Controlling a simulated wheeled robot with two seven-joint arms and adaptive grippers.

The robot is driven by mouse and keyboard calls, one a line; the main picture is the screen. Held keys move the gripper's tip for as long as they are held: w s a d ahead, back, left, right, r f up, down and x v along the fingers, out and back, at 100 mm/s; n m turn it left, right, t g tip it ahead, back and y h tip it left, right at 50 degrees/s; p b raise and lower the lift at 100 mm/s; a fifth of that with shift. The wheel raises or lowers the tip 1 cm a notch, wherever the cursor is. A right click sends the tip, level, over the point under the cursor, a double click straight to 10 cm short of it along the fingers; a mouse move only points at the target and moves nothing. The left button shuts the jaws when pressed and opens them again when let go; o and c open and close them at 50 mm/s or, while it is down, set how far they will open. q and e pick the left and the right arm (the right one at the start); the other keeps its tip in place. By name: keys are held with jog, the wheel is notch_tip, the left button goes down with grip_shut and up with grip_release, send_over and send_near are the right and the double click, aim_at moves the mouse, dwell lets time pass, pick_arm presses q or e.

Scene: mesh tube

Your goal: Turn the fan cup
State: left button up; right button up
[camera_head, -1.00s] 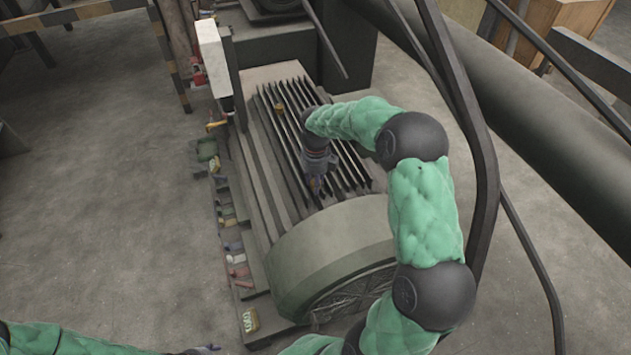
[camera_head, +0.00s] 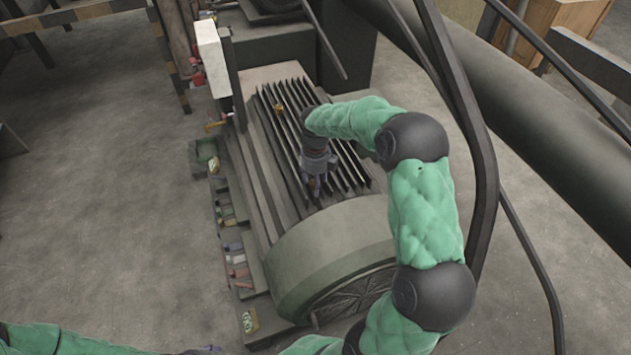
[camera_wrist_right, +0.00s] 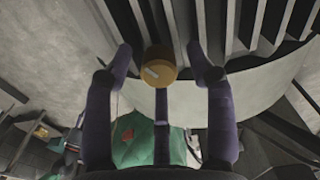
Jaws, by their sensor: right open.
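A round yellow-brown cup (camera_wrist_right: 158,67) with a pale mark on its face shows in the right wrist view. It sits between the spread purple fingers of my right gripper (camera_wrist_right: 163,62), which is open, with a gap to each finger. In the head view my right gripper (camera_head: 314,190) points down at the finned top of the motor (camera_head: 330,238), near the rounded end cover, and its hand hides that cup. Another small yellow-brown piece (camera_head: 280,107) stands farther back on the fins. Only a bit of my left gripper (camera_head: 205,350) shows at the bottom edge; its fingers are unclear.
Thin raised metal fins (camera_head: 265,125) surround the right gripper. Dark bars and a thick pipe (camera_head: 530,120) run along the right side. Small coloured items (camera_head: 237,270) lie along the motor's left base. The floor (camera_head: 110,220) at left is clear.

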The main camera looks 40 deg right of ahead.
notch_tip(320, 180, up, 12)
jog(key=shift+f, duration=0.15)
dwell(0.5)
notch_tip(320, 180, down, 12)
jog(key=m+p, duration=0.7)
jog(key=m, duration=2.9)
jog(key=shift+s+f, duration=0.1)
